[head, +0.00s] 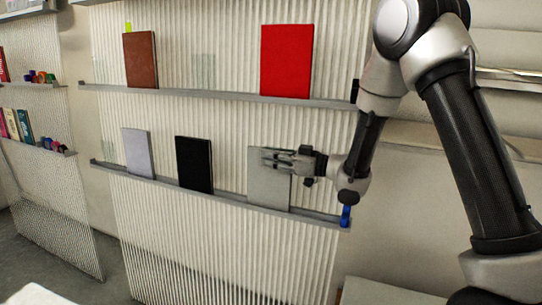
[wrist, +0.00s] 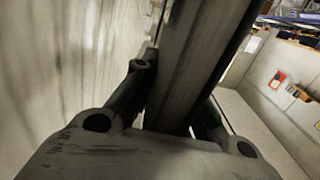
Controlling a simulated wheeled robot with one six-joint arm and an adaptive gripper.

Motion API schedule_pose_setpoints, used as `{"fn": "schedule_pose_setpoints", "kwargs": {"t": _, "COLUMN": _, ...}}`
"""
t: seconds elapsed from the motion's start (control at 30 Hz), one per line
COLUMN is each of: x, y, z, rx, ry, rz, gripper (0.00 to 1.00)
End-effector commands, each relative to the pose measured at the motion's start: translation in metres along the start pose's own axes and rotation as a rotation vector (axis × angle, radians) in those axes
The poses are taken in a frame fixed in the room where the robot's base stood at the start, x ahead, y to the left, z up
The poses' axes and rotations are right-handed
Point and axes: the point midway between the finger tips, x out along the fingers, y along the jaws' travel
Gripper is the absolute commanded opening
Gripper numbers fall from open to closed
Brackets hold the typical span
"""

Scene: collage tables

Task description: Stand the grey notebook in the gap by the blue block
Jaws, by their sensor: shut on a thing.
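The grey notebook (head: 268,185) is upright at the lower ledge, between a black notebook and the blue block. My gripper (head: 284,160) is shut on its right part, coming from the right. In the wrist view the notebook (wrist: 188,70) runs edge-on between my fingers. Its lower edge meets the ledge in the picture, but I cannot tell whether it rests there. The blue block (head: 346,215) sits at the right end of the lower ledge, apart from the notebook, with bare ledge between them.
The lower ledge (head: 235,200) also holds a black notebook (head: 194,164) and a pale lavender-grey notebook (head: 137,152). The upper ledge (head: 200,94) holds a brown notebook (head: 140,60) and a red one (head: 286,60). Another stocked rack stands at the far left.

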Motion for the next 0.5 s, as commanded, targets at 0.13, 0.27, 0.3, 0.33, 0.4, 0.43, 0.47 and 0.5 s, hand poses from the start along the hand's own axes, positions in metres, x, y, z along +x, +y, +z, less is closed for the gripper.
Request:
{"fn": "schedule_pose_setpoints", "kwargs": {"t": 0.13, "x": 0.0001, "y": 0.0, "z": 0.0008, "rx": -0.001, "ry": 0.001, "rz": 0.0, "gripper": 0.0}}
{"fn": "schedule_pose_setpoints", "kwargs": {"t": 0.27, "x": 0.0001, "y": 0.0, "z": 0.0007, "rx": -0.001, "ry": 0.001, "rz": 0.0, "gripper": 0.0}}
{"fn": "schedule_pose_setpoints", "kwargs": {"t": 0.3, "x": 0.0001, "y": 0.0, "z": 0.0008, "rx": -0.001, "ry": 0.001, "rz": 0.0, "gripper": 0.0}}
{"fn": "schedule_pose_setpoints", "kwargs": {"t": 0.33, "x": 0.0001, "y": 0.0, "z": 0.0007, "rx": -0.001, "ry": 0.001, "rz": 0.0, "gripper": 0.0}}
{"fn": "schedule_pose_setpoints", "kwargs": {"t": 0.4, "x": 0.0001, "y": 0.0, "z": 0.0007, "rx": -0.001, "ry": 0.001, "rz": 0.0, "gripper": 0.22}}
{"fn": "schedule_pose_setpoints", "kwargs": {"t": 0.43, "x": 0.0001, "y": 0.0001, "z": 0.0008, "rx": -0.001, "ry": 0.001, "rz": 0.0, "gripper": 0.27}}
{"fn": "schedule_pose_setpoints", "kwargs": {"t": 0.47, "x": 0.0001, "y": 0.0, "z": 0.0008, "rx": -0.001, "ry": 0.001, "rz": 0.0, "gripper": 0.33}}
{"fn": "schedule_pose_setpoints", "kwargs": {"t": 0.5, "x": 0.0001, "y": 0.0, "z": 0.0008, "rx": -0.001, "ry": 0.001, "rz": 0.0, "gripper": 0.4}}
